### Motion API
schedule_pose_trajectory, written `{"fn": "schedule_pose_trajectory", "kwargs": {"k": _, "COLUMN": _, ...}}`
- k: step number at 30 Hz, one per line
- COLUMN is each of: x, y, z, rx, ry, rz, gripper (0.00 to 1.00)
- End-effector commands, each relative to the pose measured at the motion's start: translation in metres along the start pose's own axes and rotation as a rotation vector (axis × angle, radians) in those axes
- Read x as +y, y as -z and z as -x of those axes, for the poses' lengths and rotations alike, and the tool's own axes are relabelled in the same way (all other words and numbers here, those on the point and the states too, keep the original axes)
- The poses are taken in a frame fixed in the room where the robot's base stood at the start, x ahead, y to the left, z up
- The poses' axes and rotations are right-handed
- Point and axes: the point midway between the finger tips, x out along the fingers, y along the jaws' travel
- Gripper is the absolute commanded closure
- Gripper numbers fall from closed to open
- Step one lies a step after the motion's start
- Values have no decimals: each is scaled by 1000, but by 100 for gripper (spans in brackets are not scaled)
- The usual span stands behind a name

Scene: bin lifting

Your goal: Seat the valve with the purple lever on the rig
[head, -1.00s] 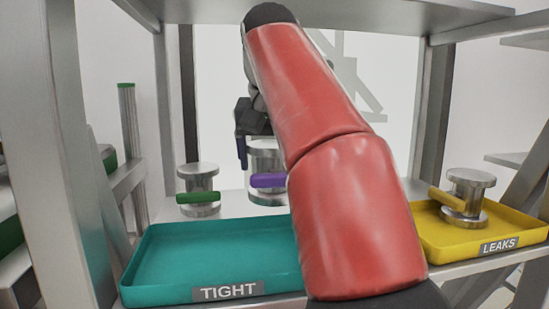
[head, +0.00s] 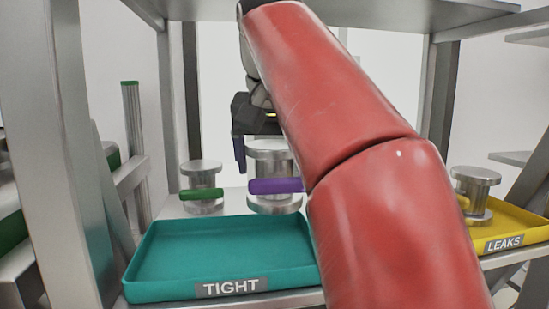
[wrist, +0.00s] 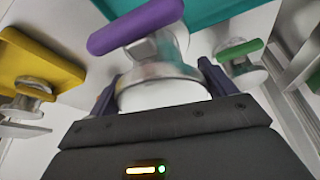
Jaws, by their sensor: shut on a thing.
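The valve with the purple lever (head: 272,203) is a silver, flanged cylinder, upright behind the teal tray, with its purple lever (head: 276,186) toward me. My gripper (wrist: 160,82) is shut on this valve, with one dark finger on each side of its body in the wrist view. In the head view one finger hangs at the valve's left; the other is hidden by the valve or my red arm. I cannot tell whether the valve's base touches the surface under it. I cannot make out the rig in either view.
A valve with a green lever (head: 202,194) stands just left of the held one. An empty teal tray marked TIGHT (head: 140,280) is in front. A yellow tray marked LEAKS (head: 520,224) at right holds another valve (head: 474,190). Metal posts (head: 62,150) flank the space.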

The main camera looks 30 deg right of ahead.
Motion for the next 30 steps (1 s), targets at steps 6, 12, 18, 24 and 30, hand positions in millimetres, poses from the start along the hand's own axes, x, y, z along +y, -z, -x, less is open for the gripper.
{"fn": "schedule_pose_trajectory", "kwargs": {"k": 6, "x": 0, "y": 5, "z": 14, "rx": 4, "ry": 1, "rz": 0, "gripper": 71}}
{"fn": "schedule_pose_trajectory", "kwargs": {"k": 12, "x": 0, "y": 9, "z": 22, "rx": 4, "ry": 1, "rz": 0, "gripper": 71}}
{"fn": "schedule_pose_trajectory", "kwargs": {"k": 18, "x": 0, "y": 12, "z": 31, "rx": 4, "ry": 1, "rz": 0, "gripper": 71}}
{"fn": "schedule_pose_trajectory", "kwargs": {"k": 24, "x": 0, "y": 16, "z": 39, "rx": 4, "ry": 2, "rz": 0, "gripper": 71}}
{"fn": "schedule_pose_trajectory", "kwargs": {"k": 30, "x": 0, "y": 20, "z": 46, "rx": 5, "ry": 1, "rz": 0, "gripper": 71}}
